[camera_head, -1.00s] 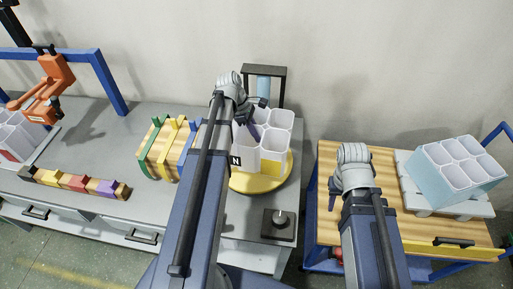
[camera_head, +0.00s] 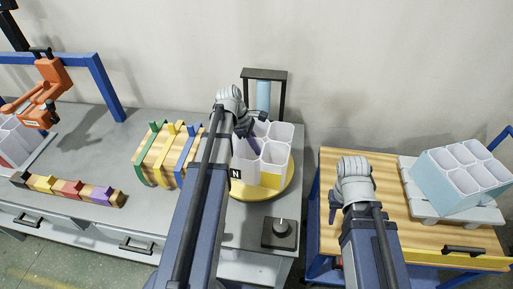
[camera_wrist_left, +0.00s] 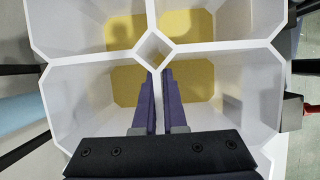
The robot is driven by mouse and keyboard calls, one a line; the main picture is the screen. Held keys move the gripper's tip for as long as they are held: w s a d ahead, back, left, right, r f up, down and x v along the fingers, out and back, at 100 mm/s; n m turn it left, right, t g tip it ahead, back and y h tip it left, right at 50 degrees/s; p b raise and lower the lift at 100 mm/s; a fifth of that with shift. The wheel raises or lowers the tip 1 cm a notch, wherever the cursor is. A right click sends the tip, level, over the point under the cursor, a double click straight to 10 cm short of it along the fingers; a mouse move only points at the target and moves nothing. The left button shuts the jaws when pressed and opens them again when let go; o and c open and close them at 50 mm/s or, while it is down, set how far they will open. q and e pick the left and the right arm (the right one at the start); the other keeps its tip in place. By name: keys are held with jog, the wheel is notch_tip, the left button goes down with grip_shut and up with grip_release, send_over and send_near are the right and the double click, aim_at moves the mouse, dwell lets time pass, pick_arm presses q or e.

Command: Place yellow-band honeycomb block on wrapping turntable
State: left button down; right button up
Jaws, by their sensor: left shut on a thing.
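The yellow-band honeycomb block (camera_head: 272,158) is white with open cells and a yellow band low on its side. It stands upright over the yellow disc of the wrapping turntable (camera_head: 250,192), with no clear gap between them in the head view. My left gripper (camera_head: 252,137) reaches down into the block. In the left wrist view, its purple fingers (camera_wrist_left: 158,102) are shut on a thin inner wall of the block (camera_wrist_left: 90,60), and yellow shows through the cells. My right gripper (camera_head: 333,212) hangs over the wooden cart, its fingertips mostly hidden behind the wrist.
A black post frame (camera_head: 266,74) with a blue roll stands behind the turntable. A control knob box (camera_head: 280,233) is in front. Wooden slats with coloured bands (camera_head: 165,155) stand left. A light-blue honeycomb block (camera_head: 455,185) sits on a white pallet (camera_head: 424,207) on the cart (camera_head: 395,232).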

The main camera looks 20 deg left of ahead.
pick_arm(q)
jog(key=c, duration=1)
grip_release()
jog(key=shift+f, duration=0.1)
jog(key=p+v, duration=1.1)
jog(key=v, duration=0.1)
jog(key=shift+d+r, duration=0.1)
jog(key=shift+r, duration=0.15)
jog(key=shift+f, duration=0.1)
